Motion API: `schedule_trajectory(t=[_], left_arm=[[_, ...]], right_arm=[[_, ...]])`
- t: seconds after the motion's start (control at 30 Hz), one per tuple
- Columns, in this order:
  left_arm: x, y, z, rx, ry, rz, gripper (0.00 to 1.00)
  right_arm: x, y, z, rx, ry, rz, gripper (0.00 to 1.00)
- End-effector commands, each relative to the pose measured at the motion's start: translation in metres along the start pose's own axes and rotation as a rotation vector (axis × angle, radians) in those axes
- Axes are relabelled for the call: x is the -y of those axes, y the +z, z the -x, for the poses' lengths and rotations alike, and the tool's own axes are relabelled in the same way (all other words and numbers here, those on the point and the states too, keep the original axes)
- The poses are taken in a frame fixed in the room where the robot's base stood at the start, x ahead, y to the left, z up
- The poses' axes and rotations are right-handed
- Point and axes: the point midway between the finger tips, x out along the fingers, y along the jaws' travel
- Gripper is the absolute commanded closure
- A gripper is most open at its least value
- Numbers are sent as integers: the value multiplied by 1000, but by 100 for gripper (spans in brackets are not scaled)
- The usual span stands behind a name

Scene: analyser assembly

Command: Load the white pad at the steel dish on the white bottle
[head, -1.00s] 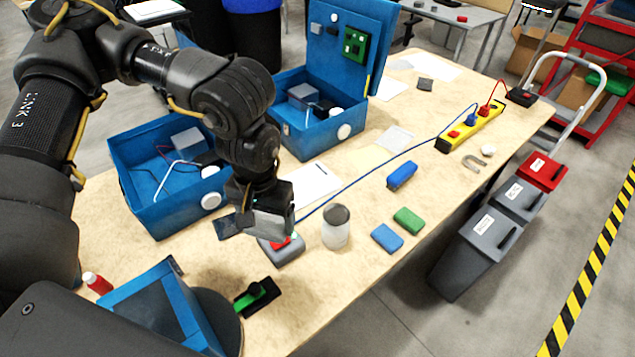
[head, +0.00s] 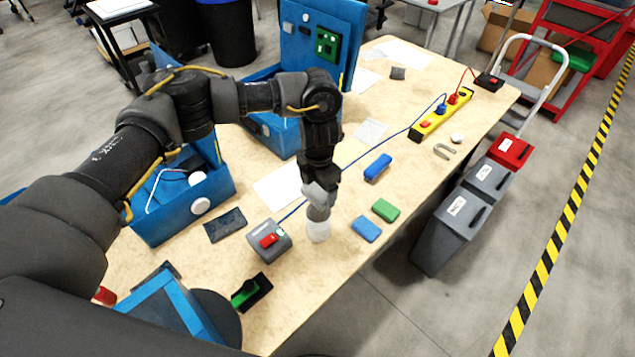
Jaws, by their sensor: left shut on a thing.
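A translucent white bottle (head: 318,234) stands on the wooden table, directly under my left gripper (head: 318,208). My left gripper points down and is shut at the bottle's grey top; the fingers hide most of that top. A small white round thing (head: 457,138), perhaps the white pad, lies near the table's right edge. I cannot make out a steel dish for certain. My right gripper is out of view.
A grey box with a red switch (head: 269,241) and a dark flat plate (head: 225,225) lie left of the bottle. Blue (head: 366,229) and green (head: 385,209) blocks lie to its right. A horseshoe magnet (head: 445,151) and yellow power strip (head: 440,115) are farther back.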

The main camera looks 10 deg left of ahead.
Motion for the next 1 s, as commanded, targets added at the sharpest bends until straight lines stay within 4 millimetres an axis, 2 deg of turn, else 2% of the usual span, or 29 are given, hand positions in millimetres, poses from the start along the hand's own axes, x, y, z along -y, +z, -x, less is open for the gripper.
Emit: schedule_trajectory(t=[0.37, 0.8, 1.0], left_arm=[[0, 0, -9, 0, -1, 23, 39], [0, 0, -52, 0, -1, 21, 39], [0, 0, -61, 0, -1, 22, 39]], right_arm=[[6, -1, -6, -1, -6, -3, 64], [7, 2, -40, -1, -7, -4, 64], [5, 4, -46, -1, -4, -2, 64]])
